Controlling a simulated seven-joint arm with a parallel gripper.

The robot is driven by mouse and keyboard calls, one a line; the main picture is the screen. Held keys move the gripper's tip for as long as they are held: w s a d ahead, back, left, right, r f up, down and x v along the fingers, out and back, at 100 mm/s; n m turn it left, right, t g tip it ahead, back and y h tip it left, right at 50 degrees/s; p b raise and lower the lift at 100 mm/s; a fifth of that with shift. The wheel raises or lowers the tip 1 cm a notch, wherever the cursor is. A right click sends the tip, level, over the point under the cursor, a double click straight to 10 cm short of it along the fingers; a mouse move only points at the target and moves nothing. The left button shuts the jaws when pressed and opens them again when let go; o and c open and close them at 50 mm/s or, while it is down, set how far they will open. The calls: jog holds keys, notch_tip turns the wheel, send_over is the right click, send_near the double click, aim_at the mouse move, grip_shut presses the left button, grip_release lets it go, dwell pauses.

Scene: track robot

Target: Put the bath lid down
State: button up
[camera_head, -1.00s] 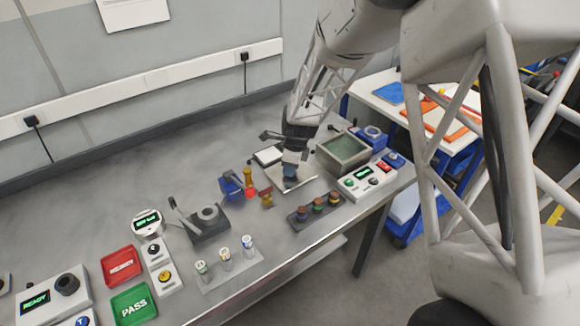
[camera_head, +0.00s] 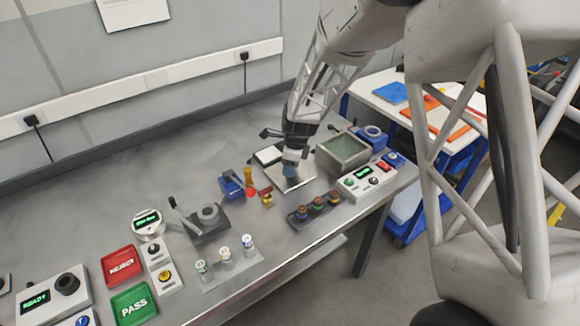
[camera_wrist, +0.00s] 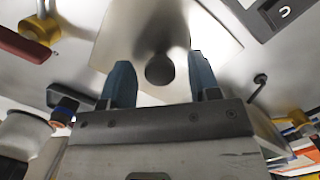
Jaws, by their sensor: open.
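The bath lid, a pale metal square plate (camera_head: 301,181), lies on the bench just left of the open bath (camera_head: 343,152), a grey box with greenish liquid. My gripper (camera_head: 290,170) is directly over the lid, pointing down. In the wrist view the lid (camera_wrist: 215,45) has a dark round knob (camera_wrist: 160,70) at its middle. The blue fingers of my gripper (camera_wrist: 162,72) stand apart on either side of the knob, with gaps showing on both sides. In the head view the gripper hides the knob.
A control box (camera_head: 366,180) with a green display stands in front of the bath. A rack of dark-capped pieces (camera_head: 318,208) is nearer the front edge. The bench's back left is clear.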

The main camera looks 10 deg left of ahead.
aim_at(297, 174)
notch_tip(297, 174, up, 11)
jog(key=d, duration=0.1)
jog(key=shift+d, duration=0.35)
jog(key=shift+r, duration=0.1)
dwell(0.8)
jog(key=s+d+r+n+t, duration=0.1)
jog(key=s+d+r+n, duration=0.3)
jog(key=s+d+r, duration=0.4)
jog(key=s+d+r+n, duration=0.5)
jog(key=s+d+r, duration=0.15)
jog(key=d, duration=0.35)
jog(key=s+d+n+h, duration=0.1)
jog(key=s+d+n, duration=0.3)
jog(key=s, duration=0.7)
jog(key=s+d+r+n+t, duration=0.1)
jog(key=s+d+n, duration=0.3)
jog(key=s+d, duration=0.3)
jog(key=s, duration=0.4)
jog(key=shift+s+d+n+t+h, duration=0.2)
jog(key=shift+n+t+h, duration=0.1)
jog(key=shift+n+h, duration=0.1)
